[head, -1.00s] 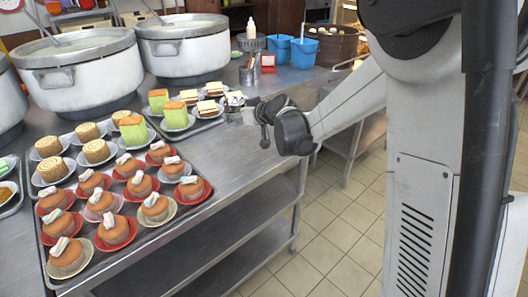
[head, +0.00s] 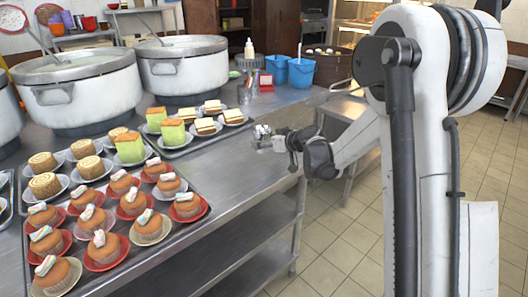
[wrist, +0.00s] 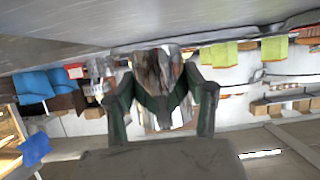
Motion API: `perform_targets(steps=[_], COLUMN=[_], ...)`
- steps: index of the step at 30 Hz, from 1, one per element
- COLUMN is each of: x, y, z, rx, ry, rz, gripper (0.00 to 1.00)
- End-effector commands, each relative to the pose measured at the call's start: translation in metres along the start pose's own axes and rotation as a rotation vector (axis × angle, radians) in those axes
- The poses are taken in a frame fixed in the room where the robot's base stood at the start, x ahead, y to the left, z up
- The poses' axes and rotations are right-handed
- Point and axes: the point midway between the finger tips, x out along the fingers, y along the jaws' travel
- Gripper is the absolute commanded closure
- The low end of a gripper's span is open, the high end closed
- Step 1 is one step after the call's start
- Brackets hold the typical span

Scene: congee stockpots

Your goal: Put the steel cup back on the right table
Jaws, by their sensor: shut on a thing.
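My gripper (head: 270,140) is shut on a small shiny steel cup (head: 262,131). It holds the cup at the right edge of the steel table (head: 225,165), to the right of the cake trays. Whether the cup touches the tabletop I cannot tell. In the wrist view, which looks upside down, the cup (wrist: 157,72) sits between the two dark fingers of my gripper (wrist: 162,100). The fingers hide part of it.
A tray of cupcakes (head: 135,215) and a tray of sandwiches and green cakes (head: 190,145) lie to the left. Large stockpots (head: 185,70), a utensil holder (head: 245,93) and blue containers (head: 301,73) stand behind. Bare steel lies between the trays and the right edge.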

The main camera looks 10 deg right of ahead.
Motion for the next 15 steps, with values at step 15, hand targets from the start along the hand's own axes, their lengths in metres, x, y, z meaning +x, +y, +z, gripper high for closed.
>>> perform_targets(steps=[15], x=[0.015], y=[0.0], z=[0.035], rx=[0.0], ry=[0.0], rz=[0.0], gripper=[0.8])
